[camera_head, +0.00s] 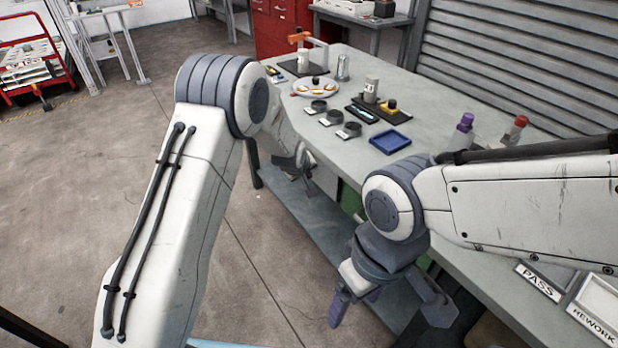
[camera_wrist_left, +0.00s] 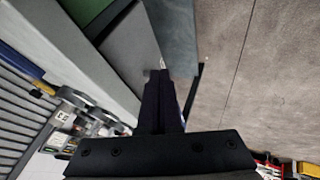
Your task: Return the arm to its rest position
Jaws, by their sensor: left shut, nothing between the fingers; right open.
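My left arm comes in from the left of the head view and bends down at the elbow. My left gripper (camera_head: 297,164) hangs beside the near edge of the workbench (camera_head: 445,133), over its lower shelf. In the left wrist view its fingers (camera_wrist_left: 161,78) are shut together with nothing between them. My right gripper (camera_head: 388,300) hangs in front of the bench in the head view, its fingers spread wide and empty, pointing down.
The bench holds a blue tray (camera_head: 390,141), a white round plate (camera_head: 316,87), small dark dishes (camera_head: 331,117), a purple-capped bottle (camera_head: 462,132) and a red-capped bottle (camera_head: 514,131). PASS and REWORK trays are at lower right. A red cart (camera_head: 32,65) stands far left. The floor between is clear.

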